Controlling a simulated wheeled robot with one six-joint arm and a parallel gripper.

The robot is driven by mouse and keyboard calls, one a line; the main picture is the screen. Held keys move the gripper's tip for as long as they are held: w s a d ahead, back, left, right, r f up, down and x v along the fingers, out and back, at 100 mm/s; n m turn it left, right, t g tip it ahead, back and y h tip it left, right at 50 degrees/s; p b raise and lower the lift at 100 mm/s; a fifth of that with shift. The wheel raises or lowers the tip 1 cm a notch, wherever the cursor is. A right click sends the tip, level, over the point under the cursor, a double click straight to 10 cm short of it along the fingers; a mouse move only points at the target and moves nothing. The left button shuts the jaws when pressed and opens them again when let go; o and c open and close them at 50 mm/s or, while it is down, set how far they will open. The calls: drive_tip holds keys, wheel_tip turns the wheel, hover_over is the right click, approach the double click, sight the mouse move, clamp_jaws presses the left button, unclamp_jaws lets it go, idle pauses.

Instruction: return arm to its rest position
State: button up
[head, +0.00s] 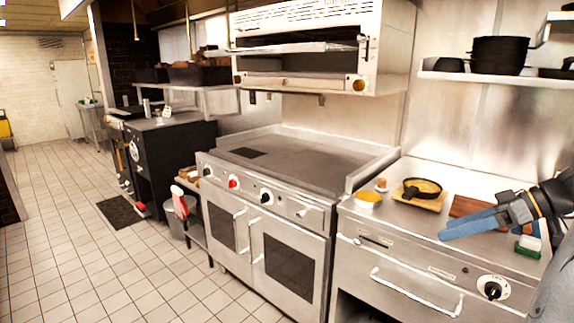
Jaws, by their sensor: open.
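My gripper (472,225) shows at the right of the head view, with two blue fingers pointing left. It is open, and no object shows between the fingers. It is over the steel counter (403,218) to the right of the griddle. In the picture it lies in front of a reddish-brown board (468,206), whose right part it hides. I cannot tell how high the fingers are above the counter. My arm comes in from the right edge.
A yellow-filled bowl (368,202) and a black pan (409,191) on a wooden board stand left of the gripper. A green-and-white item (528,247) lies close below it. A shelf with dark dishes (499,54) is above.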

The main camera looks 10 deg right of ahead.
drive_tip(key=s+a+f+m+g+h, duration=0.2)
drive_tip(key=s+a+f+h, duration=0.1)
drive_tip(key=a, duration=0.6)
drive_tip(key=s+a+f+m+g+h, duration=0.2)
drive_tip(key=s+a+f+h, duration=0.1)
drive_tip(key=a, duration=0.7)
drive_tip(key=s+a+f+m+g+h, duration=0.2)
drive_tip(key=s+a+f, duration=0.1)
drive_tip(key=a, duration=0.7)
drive_tip(key=shift+s+f+h, duration=0.2)
drive_tip(key=shift+h, duration=0.2)
